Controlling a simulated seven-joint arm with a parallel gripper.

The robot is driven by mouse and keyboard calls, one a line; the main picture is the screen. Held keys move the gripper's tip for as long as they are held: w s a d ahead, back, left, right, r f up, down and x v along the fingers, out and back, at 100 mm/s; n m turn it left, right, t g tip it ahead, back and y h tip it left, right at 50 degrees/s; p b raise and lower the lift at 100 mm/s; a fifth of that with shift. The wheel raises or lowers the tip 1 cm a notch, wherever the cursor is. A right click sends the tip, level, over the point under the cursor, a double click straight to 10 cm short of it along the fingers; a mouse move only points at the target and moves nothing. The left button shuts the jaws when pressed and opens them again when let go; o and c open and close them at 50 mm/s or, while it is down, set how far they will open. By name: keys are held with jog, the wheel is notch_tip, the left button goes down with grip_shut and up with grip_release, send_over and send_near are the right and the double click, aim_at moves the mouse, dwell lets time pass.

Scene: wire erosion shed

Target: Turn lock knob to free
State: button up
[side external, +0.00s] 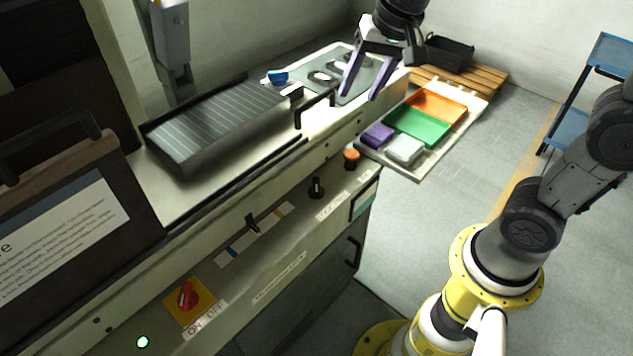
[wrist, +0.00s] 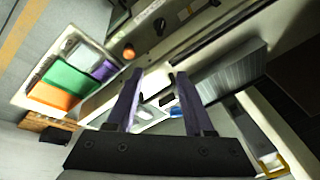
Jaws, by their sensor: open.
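A small black knob (side external: 316,187) stands on the machine's sloping front panel, above a white label (side external: 333,206) whose print is too small to read surely. It looks like the lock knob; which way it points is hard to tell. A dark knob also shows near the top of the wrist view (wrist: 159,26). My gripper (side external: 359,96) is open and empty, its purple fingers pointing down over the far right end of the machine top, well above and behind the knob. In the wrist view its fingers (wrist: 160,76) are spread, apart from the knob.
An orange knob (side external: 351,157) sits right of the black knob. A lever (side external: 252,223) and red ON/OFF switch (side external: 187,295) are to the left. A black handle (side external: 315,106) rises from the machine top. Trays (side external: 418,126) sit on a board beyond the right end.

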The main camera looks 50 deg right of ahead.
jog(key=w+a+f+m+g, duration=0.1)
jog(key=w+a+f+g, duration=0.1)
jog(key=w+f, duration=0.55)
jog(key=g, duration=0.2)
send_near(317, 185)
notch_tip(317, 185, down, 9)
jog(key=shift+s+a+f, duration=0.1)
jog(key=shift+s+a, duration=0.05)
grip_shut()
